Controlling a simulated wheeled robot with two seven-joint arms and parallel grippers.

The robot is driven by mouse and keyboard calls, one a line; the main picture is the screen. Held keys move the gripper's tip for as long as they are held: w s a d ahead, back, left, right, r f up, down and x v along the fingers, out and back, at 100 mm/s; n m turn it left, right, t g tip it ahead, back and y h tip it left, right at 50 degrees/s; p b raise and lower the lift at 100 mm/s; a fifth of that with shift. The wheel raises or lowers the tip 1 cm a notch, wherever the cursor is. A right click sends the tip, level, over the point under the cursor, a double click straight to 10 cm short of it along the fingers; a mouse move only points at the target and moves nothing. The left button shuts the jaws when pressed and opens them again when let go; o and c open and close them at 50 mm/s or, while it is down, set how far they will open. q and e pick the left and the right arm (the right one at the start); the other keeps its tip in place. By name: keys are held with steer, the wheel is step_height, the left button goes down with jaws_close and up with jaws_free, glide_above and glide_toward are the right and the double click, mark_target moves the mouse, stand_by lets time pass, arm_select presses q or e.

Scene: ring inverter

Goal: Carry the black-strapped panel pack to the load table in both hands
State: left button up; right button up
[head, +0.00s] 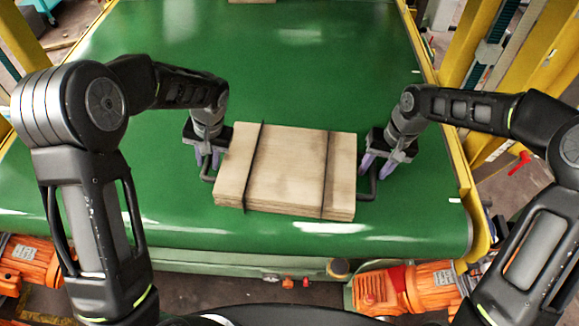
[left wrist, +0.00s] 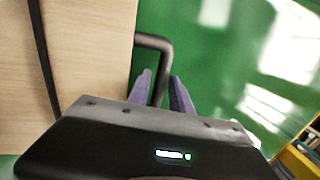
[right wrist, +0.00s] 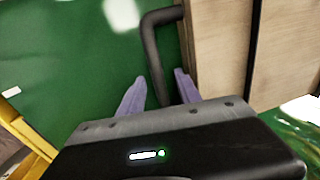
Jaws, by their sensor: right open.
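The panel pack (head: 287,165) is a stack of pale wooden boards with two black straps and a dark bar handle at each end. It lies flat on the green conveyor belt (head: 290,60). My left gripper (head: 208,166) is at the left handle; in the left wrist view its purple fingers (left wrist: 160,88) stand on either side of the handle bar (left wrist: 158,60), with gaps visible. My right gripper (head: 375,166) is at the right handle; in the right wrist view its open fingers (right wrist: 160,85) straddle the bar (right wrist: 153,50). The load table is not identifiable.
Yellow frame rails (head: 455,180) edge the belt, with yellow posts at right. Orange motors (head: 410,288) sit below the belt's near edge at both sides. Another board stack (head: 252,2) shows at the far end. The belt between is clear.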

arm_select(q)
jaws_close()
arm_select(e)
steer(key=c, duration=0.6)
jaws_close()
stand_by(0.5)
